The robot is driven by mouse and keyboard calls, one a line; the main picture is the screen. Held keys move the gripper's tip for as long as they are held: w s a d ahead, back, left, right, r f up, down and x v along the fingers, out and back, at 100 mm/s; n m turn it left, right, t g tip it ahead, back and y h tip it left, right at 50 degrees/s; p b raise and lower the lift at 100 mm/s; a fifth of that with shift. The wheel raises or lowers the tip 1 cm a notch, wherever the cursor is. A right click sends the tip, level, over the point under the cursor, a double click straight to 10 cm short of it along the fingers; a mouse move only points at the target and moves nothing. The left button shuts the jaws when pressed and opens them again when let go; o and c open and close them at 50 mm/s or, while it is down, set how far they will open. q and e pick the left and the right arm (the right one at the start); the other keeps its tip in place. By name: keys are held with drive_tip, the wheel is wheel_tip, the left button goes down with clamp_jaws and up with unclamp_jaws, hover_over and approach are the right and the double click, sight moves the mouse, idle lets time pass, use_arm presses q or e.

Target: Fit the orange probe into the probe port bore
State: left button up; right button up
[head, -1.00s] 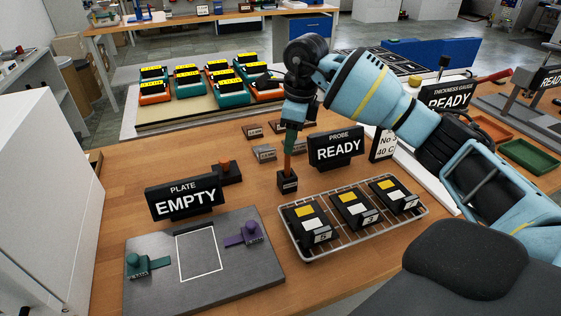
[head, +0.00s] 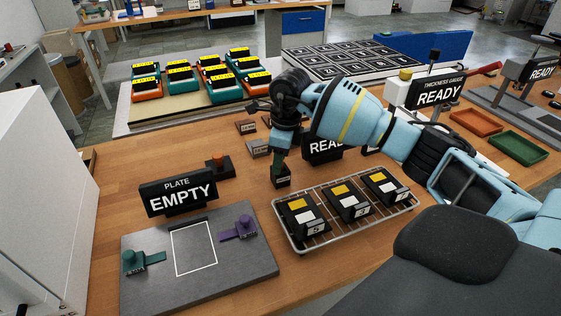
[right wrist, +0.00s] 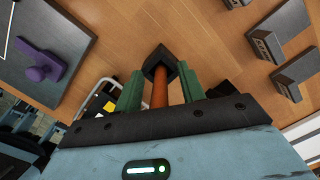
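The orange probe (right wrist: 160,93) shows in the right wrist view between the green fingers of my right gripper (right wrist: 161,80). A gap shows on each side of it, so the fingers look open around it. Its far end meets a small dark block (right wrist: 160,62); how deep it sits in the block's bore cannot be told. In the head view my right gripper (head: 281,158) points down just above this dark labelled block (head: 281,181) and mostly hides the probe. My left gripper is not in view.
The probe sign (head: 322,147) stands close behind, partly covered by my arm. A wire rack (head: 282,235) with black cartridges is in front. A grey plate fixture (head: 150,290) lies front left. Small grey blocks (head: 259,148) stand behind the gripper.

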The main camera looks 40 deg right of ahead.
drive_tip(key=shift+c, duration=0.4)
clamp_jaws()
drive_tip(key=shift+r, duration=0.1)
wheel_tip(320, 180, up, 10)
drive_tip(key=shift+f, duration=0.1)
